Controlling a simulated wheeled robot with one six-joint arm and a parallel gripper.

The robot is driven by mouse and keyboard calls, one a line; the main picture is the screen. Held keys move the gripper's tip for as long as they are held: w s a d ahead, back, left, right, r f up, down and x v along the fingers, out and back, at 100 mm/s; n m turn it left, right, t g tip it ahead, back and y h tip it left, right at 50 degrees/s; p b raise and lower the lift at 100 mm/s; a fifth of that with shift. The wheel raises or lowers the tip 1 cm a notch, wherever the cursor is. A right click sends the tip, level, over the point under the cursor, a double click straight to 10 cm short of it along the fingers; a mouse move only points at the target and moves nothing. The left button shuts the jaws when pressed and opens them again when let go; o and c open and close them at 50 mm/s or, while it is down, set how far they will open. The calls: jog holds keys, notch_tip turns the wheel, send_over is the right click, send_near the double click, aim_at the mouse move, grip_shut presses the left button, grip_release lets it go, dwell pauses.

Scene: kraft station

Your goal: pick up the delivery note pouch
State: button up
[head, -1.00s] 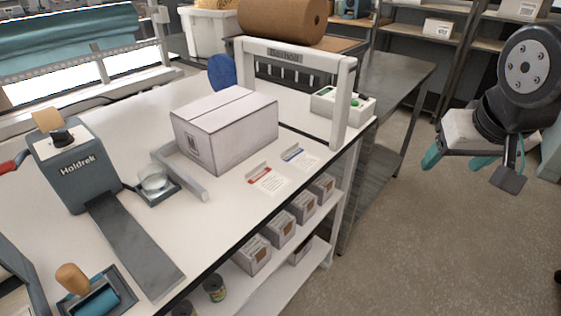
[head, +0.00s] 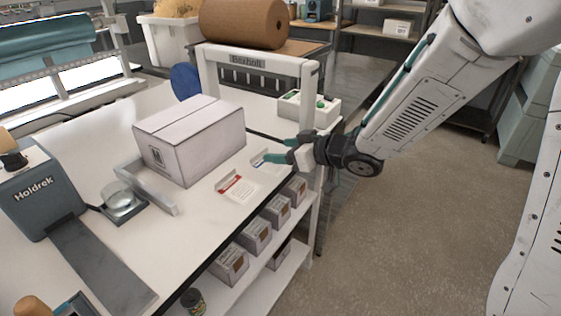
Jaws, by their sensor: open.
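Two flat, clear-white pouches lie on the white bench near its right edge. One has a red stripe (head: 237,188); the other has a blue stripe (head: 261,161) and lies behind and to the right of it. The print is too small to tell which is the delivery note pouch. My gripper (head: 277,149) is open, with its teal-tipped fingers reaching in from the right over the blue-striped pouch. The fingers hide part of that pouch, and I cannot tell whether they touch it. The red-striped pouch is fully in view, left of my gripper.
A closed white carton (head: 195,140) stands just left of the pouches. A grey angled bracket (head: 150,190) is in front of it. Small boxes (head: 256,237) fill the shelf below.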

jog(key=shift+a+f, duration=0.15)
jog(key=shift+f, duration=0.35)
jog(key=shift+a+f, duration=0.15)
jog(key=shift+f, duration=0.35)
jog(key=x, duration=0.6)
jog(key=shift+w+a, duration=0.1)
jog(key=shift+w, duration=0.2)
jog(key=shift+r, duration=0.1)
jog(key=c, duration=1)
